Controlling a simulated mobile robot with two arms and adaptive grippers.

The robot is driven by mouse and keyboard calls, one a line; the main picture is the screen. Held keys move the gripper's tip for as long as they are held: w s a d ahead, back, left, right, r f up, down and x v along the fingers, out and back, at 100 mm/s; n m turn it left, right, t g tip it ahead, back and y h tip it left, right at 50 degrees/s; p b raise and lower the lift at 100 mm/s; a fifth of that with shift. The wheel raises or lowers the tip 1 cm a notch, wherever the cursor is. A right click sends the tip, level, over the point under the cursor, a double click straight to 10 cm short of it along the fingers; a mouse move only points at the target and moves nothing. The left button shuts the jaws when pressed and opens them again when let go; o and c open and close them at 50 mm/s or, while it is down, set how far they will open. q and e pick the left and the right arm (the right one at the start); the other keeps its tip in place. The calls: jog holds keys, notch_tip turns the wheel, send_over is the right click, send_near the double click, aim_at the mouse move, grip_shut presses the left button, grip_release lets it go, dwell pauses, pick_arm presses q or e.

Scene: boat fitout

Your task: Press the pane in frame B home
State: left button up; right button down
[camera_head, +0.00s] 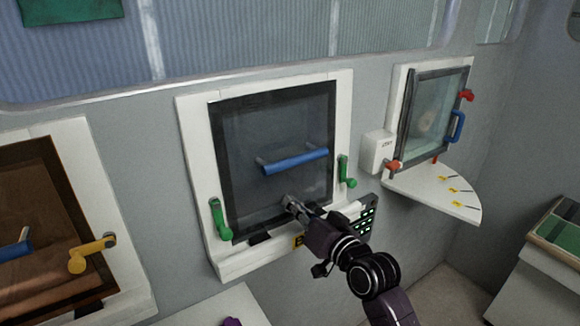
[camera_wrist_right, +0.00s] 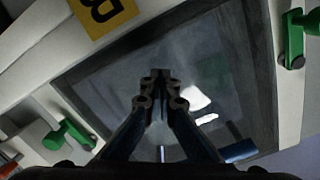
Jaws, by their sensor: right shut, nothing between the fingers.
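Frame B (camera_head: 192,150) is the white frame in the middle of the wall in the head view, with its yellow label (camera_wrist_right: 103,14) showing the letter B in the right wrist view. A dark-edged clear pane (camera_head: 272,116) with a blue handle (camera_head: 296,161) sits in it. Green levers stand at its left (camera_head: 220,219) and right (camera_head: 345,171) sides. My right gripper (camera_head: 290,203) is shut and empty, its tips at the lower part of the pane. I cannot tell whether they touch it. It also shows in the right wrist view (camera_wrist_right: 160,76). My left gripper is not in view.
A brown pane in a white frame (camera_head: 100,180) with a yellow lever (camera_head: 91,254) is at the left. Another framed pane (camera_head: 434,115) with red levers is at the right, above a white corner shelf (camera_head: 432,190). A dark panel with green buttons (camera_head: 368,217) sits beside my right wrist.

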jog(key=shift+s+d, duration=0.1)
jog(key=shift+s+d+p, duration=0.3)
jog(key=shift+s+p, duration=0.1)
jog(key=shift+p, duration=0.1)
jog(key=p+v, duration=0.3)
jog(key=v, duration=0.4)
jog(key=shift+s+d, duration=0.2)
jog(key=shift+s, duration=0.15)
jog(key=shift+r, duration=0.1)
